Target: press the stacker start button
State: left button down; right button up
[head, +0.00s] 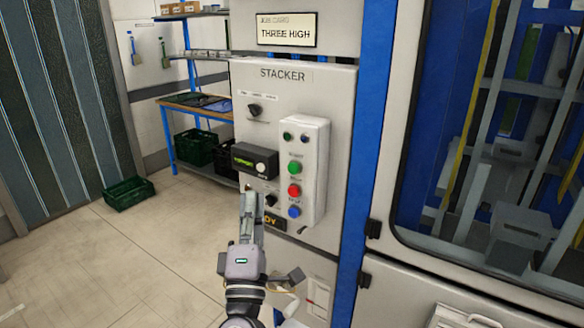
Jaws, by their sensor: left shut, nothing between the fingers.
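The stacker panel (282,83) is a grey cabinet face labelled STACKER. A pale button box (318,155) on it carries a green button (294,167), a red button (294,190) and a blue button (294,211) in a column, with small lamps above. The labels beside the buttons are too small to read surely. My left gripper (250,195) is shut and empty, pointing up in front of the panel's lower left part, left of and below the green button. It appears apart from the buttons. My right gripper is not in view.
A job card (287,30) reads THREE HIGH. A blue post (370,120) and a windowed machine enclosure (500,130) stand right. A green crate (129,193) lies on open floor left.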

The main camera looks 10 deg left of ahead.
aim_at(293, 169)
pick_arm(q)
jog(key=shift+s+a+r+n, duration=0.15)
jog(key=shift+s+r+n, duration=0.1)
jog(key=shift+r+n, duration=0.25)
jog(key=shift+r, duration=0.1)
jog(key=w+d+b, duration=0.2)
jog(key=w+d, duration=0.1)
jog(key=w, duration=0.5)
jog(key=shift+w, duration=0.2)
jog(key=shift+w+d, duration=0.1)
jog(key=shift+w, duration=0.05)
dwell(1.2)
jog(key=shift+w+d, duration=0.1)
jog(key=shift+w, duration=0.1)
